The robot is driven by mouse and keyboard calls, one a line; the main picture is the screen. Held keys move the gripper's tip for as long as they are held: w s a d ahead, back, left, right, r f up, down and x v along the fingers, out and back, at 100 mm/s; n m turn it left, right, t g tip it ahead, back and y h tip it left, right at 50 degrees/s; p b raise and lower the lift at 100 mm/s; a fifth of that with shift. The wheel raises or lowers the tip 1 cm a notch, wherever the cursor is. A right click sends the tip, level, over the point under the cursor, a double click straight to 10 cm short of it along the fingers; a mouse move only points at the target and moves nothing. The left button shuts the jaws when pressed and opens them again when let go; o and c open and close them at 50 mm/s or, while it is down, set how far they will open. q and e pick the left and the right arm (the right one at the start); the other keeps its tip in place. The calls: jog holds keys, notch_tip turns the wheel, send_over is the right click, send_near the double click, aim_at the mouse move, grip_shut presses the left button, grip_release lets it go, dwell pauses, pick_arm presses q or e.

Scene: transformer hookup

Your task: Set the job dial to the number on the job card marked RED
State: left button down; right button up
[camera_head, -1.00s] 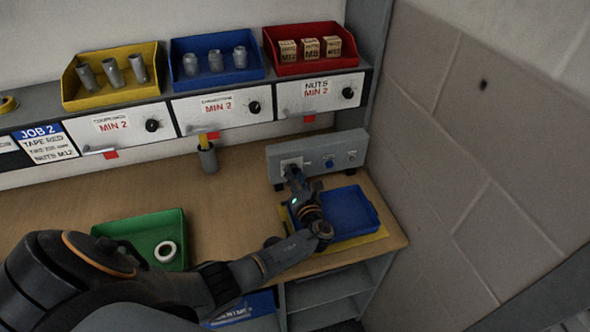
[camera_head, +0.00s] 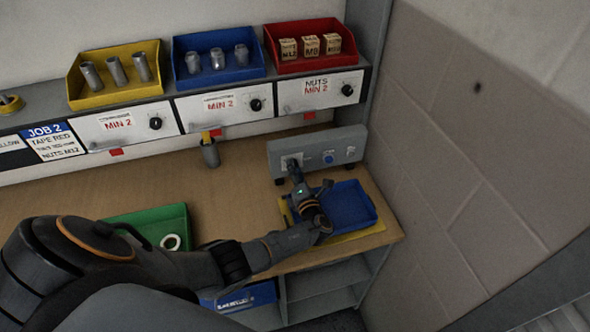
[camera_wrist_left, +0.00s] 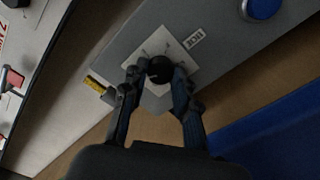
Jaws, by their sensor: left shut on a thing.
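In the head view my left gripper (camera_head: 293,168) reaches the box's left end and hides most of the dial. The job card (camera_head: 52,143) at the left reads JOB 2, TAPE RED and NUTS M12, with a middle line too small to read. My right gripper is not in view.
A blue tray (camera_head: 366,221) on a yellow mat (camera_head: 370,231) lies below my wrist. A blue button (camera_head: 329,158) and another small control (camera_head: 350,151) sit right of the dial. A green tray (camera_head: 184,222) holds a white ring. A block wall stands close at the right.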

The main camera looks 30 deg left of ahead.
pick_arm(q)
jog(key=c, duration=1)
grip_release()
jog(key=v, duration=1.2)
